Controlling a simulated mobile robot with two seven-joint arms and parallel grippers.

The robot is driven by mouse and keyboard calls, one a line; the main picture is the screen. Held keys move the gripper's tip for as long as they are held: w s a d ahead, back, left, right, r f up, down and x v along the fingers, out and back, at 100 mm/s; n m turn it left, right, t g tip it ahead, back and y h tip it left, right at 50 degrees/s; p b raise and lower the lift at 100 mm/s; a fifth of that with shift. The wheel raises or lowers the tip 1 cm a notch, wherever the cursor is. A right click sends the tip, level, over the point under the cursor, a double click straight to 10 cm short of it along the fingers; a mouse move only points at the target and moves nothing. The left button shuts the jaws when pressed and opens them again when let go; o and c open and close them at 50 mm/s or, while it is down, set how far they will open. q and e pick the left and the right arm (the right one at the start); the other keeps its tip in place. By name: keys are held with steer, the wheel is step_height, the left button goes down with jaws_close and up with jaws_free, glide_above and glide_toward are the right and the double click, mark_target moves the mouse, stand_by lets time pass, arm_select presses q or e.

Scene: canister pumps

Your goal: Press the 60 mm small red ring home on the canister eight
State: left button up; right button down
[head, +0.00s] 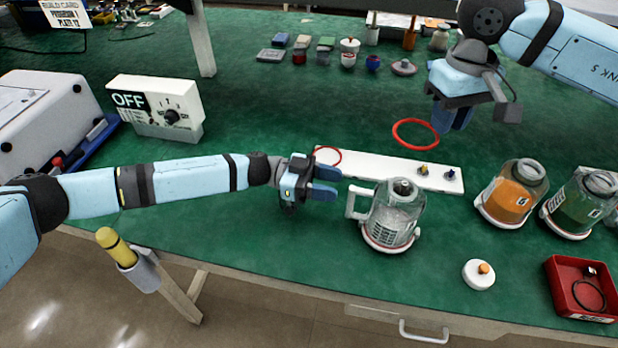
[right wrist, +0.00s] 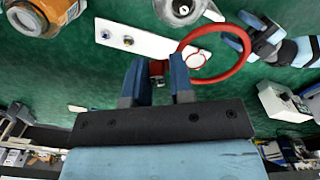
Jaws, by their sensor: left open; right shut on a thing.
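My right gripper (head: 455,120) is shut on a thin red ring (head: 414,120) and holds it above the green table; the ring also shows in the right wrist view (right wrist: 246,60), sticking out past the blue fingers (right wrist: 160,80). A second red ring (head: 327,148) lies on the white board (head: 385,172). My left gripper (head: 325,182) is open and empty, left of the handle of a clear canister (head: 395,215). An orange-filled canister (head: 510,198) and a green-filled one (head: 578,212) stand to the right. I cannot read for certain which canister is eight, nor the ring sizes.
A white round cap with an orange knob (head: 478,275) and a red tray (head: 563,298) are near the front right. Two small knobs sit on the board's right end. A white OFF box (head: 155,108) stands at the left.

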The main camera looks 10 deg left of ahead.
mark_target(358, 189)
arm_select(q)
steer(key=d, duration=0.6)
steer(key=shift+s, duration=0.4)
jaws_close()
arm_select(e)
steer(key=s+f+m, duration=0.4)
steer(key=f+m, duration=0.1)
steer(key=m, duration=0.7)
steer(key=shift+s+a+m, duration=0.15)
steer(key=shift+s+m, duration=0.15)
steer(key=shift+s, duration=0.05)
steer(key=shift+f, duration=0.1)
